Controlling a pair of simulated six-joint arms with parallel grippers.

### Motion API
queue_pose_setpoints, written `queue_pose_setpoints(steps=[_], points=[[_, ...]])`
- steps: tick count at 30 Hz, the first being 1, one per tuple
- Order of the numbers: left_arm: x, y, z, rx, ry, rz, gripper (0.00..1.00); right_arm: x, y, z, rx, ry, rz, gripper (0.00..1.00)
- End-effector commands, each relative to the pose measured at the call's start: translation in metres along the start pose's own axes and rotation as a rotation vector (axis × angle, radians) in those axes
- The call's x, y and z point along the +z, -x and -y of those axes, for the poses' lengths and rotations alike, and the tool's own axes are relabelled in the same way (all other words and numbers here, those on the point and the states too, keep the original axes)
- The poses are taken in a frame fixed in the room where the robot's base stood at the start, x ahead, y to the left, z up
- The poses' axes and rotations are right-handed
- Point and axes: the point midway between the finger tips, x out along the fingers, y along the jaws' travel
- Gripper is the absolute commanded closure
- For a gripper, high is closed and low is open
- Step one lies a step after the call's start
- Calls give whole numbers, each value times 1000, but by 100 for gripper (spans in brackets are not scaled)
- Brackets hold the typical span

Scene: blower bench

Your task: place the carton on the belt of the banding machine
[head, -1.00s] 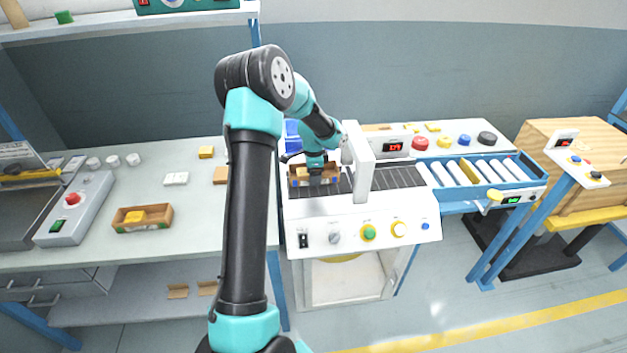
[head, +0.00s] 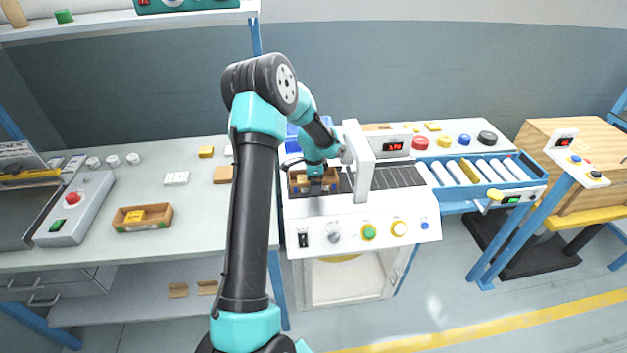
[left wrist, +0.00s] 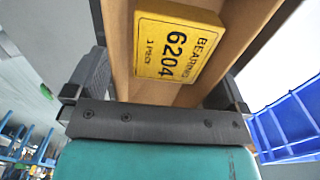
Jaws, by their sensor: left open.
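The carton (head: 300,181), a brown open box, sits low on the left end of the dark belt (head: 402,177) of the white banding machine (head: 285,215), left of its arch (head: 358,160). My left gripper (head: 315,183) is over the carton from above, its jaws open. In the left wrist view the carton (left wrist: 118,50) lies between the two fingers (left wrist: 155,92), with a yellow bearing box marked 6204 (left wrist: 178,45) inside. Finger contact with the walls is hard to tell. My right gripper is not in view.
A second brown carton (head: 122,221) with a yellow box stands on the left bench (head: 190,225). A blue bin (left wrist: 290,120) is close beside the gripper. A blue-framed roller conveyor (head: 480,172) continues right of the machine. The belt right of the arch is clear.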

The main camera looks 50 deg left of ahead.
Motion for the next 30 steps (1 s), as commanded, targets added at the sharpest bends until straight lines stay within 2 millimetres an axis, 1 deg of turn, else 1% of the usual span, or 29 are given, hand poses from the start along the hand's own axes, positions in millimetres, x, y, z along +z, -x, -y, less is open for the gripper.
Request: queue_pose_setpoints(steps=[7,11,14,17,24,30], points=[[0,2,0,-1,0,0,0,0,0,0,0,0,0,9],[0,10,1,-2,1,-1,0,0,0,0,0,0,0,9],[0,23,1,-4,0,-1,0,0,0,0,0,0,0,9],[-1,39,1,-4,0,-2,0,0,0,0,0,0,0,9],[0,85,1,-4,0,-2,0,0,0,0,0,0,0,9],[0,114,0,-2,1,-1,0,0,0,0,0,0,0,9]])
